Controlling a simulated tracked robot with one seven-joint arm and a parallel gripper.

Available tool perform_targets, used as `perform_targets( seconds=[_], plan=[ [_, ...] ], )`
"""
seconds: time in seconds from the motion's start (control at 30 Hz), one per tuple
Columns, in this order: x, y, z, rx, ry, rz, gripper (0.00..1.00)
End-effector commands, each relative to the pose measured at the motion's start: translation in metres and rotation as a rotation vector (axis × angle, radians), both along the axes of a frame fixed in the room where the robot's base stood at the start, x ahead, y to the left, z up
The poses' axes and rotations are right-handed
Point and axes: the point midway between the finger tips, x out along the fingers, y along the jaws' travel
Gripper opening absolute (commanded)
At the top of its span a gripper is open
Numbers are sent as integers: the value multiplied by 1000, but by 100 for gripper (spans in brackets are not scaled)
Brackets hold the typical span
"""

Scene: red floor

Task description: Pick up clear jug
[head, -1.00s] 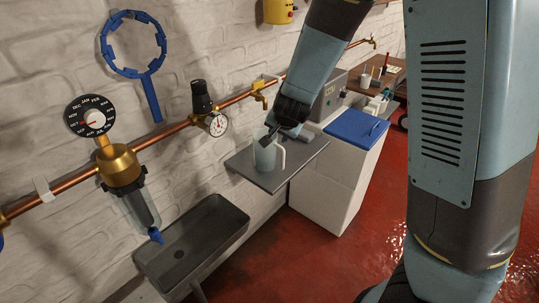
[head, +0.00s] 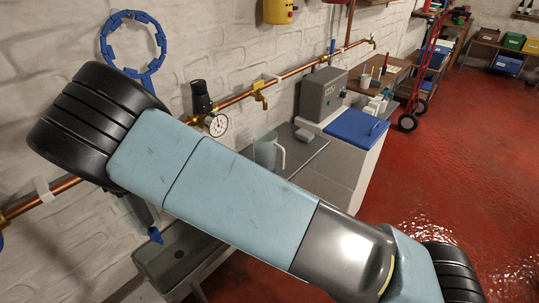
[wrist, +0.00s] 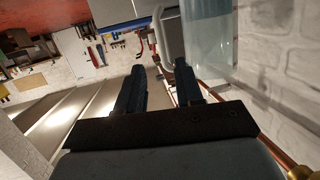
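The clear jug (head: 266,153) stands upright on a grey shelf (head: 308,150) against the wall, its white handle facing right; my arm hides its lower part in the head view. In the wrist view the jug (wrist: 207,45) fills the upper right, close up, with its pale handle on its left side. My gripper (wrist: 160,68) has its two dark fingers apart. The handle shows near and beyond the fingertips, and I cannot tell whether they touch it. No held object shows between the fingers. The head view does not show the gripper.
A copper pipe (head: 238,103) with a tap and gauge (head: 217,124) runs along the wall behind the jug. A grey box (head: 323,93) and a blue lid (head: 356,126) are to its right. Red floor is open at right.

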Motion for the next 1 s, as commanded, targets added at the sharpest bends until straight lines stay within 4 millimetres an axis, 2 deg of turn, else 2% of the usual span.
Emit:
perform_targets(
  seconds=[0.2,0.37,0.47,0.8,1.0],
  plan=[
    [-14,5,3,-102,-150,6,36],
    [-15,5,5,-127,-193,7,36],
    [-7,1,6,-130,-197,6,36],
    [44,-25,5,-129,-197,6,36],
    [58,-31,5,-127,-194,8,36]
  ],
)
